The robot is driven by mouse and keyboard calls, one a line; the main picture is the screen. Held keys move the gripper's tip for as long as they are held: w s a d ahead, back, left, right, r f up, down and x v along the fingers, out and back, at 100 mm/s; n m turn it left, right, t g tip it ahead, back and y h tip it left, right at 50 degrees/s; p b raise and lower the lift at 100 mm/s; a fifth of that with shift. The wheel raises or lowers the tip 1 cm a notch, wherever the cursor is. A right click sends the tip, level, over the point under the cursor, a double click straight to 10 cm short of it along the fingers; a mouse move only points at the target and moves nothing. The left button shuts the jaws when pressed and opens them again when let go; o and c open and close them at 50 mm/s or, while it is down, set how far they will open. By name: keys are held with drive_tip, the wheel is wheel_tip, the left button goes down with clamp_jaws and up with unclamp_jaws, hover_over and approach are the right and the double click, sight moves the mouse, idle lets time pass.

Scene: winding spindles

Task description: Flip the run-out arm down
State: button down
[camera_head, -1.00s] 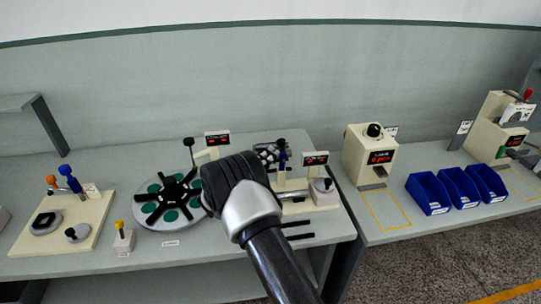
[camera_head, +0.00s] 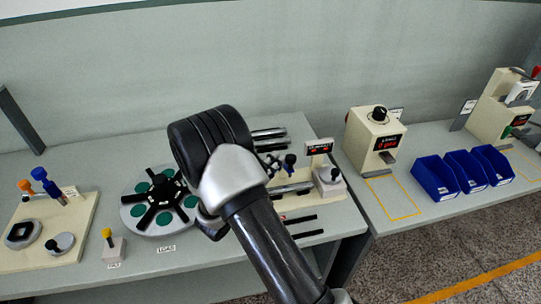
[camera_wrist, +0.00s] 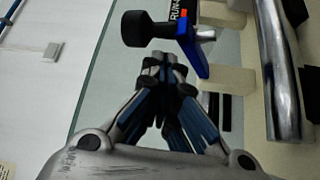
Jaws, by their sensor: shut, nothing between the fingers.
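The run-out arm (camera_wrist: 190,45) is a blue lever with a "RUN-" label and a black knob (camera_wrist: 135,28) in the wrist view. In the head view its small blue part (camera_head: 290,159) shows at the run-out station, right of my arm; its tilt is hard to judge. My gripper (camera_wrist: 161,62) is shut and empty, its fingertips just below the lever and knob in the wrist picture. I cannot tell whether they touch.
A shiny metal shaft (camera_wrist: 279,75) lies close right of my gripper. The round loading plate (camera_head: 140,211) is at left. A cream box with a dial (camera_head: 374,138) and blue bins (camera_head: 436,178) stand at right.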

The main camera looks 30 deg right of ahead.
drive_tip(key=shift+s+a+f+b, duration=0.2)
drive_tip(key=shift+s+f+b, duration=0.4)
drive_tip(key=shift+s+f, duration=0.15)
drive_tip(key=shift+s+a+f, duration=0.15)
drive_tip(key=shift+s+f, duration=0.15)
drive_tip(key=shift+f, duration=0.5)
drive_tip(key=shift+s+f+m+h, duration=0.15)
drive_tip(key=shift+f+m+h, duration=0.25)
drive_tip(key=shift+m, duration=0.2)
wheel_tip(320, 180, up, 10)
